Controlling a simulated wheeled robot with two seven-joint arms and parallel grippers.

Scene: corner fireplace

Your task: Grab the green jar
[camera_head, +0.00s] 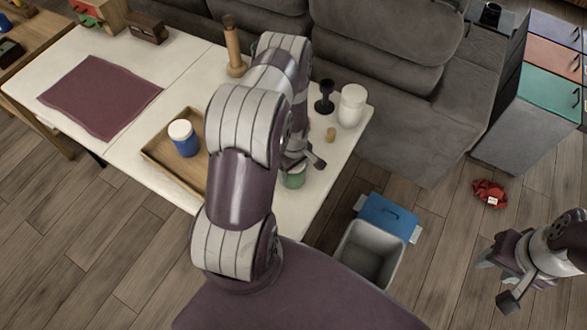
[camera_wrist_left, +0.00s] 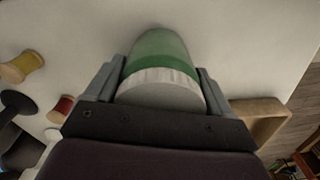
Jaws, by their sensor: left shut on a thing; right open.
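The green jar (camera_head: 293,179) stands on the white table (camera_head: 180,66), partly hidden under my left gripper (camera_head: 302,164) in the head view. In the left wrist view the jar (camera_wrist_left: 160,58) has a green body and a ribbed white lid. It sits between the two fingers of my left gripper (camera_wrist_left: 160,90), which is shut on it. My right gripper (camera_head: 497,278) is at the lower right of the head view, open and empty, away from the table.
A wooden tray (camera_head: 158,153) holds a blue jar (camera_head: 184,138) left of my arm. A white jar (camera_head: 352,106), a black spool stand (camera_head: 325,97) and a small spool (camera_head: 331,134) stand behind the green jar. A grey bin (camera_head: 368,250) is beyond the table's edge. A sofa (camera_head: 385,60) borders the back.

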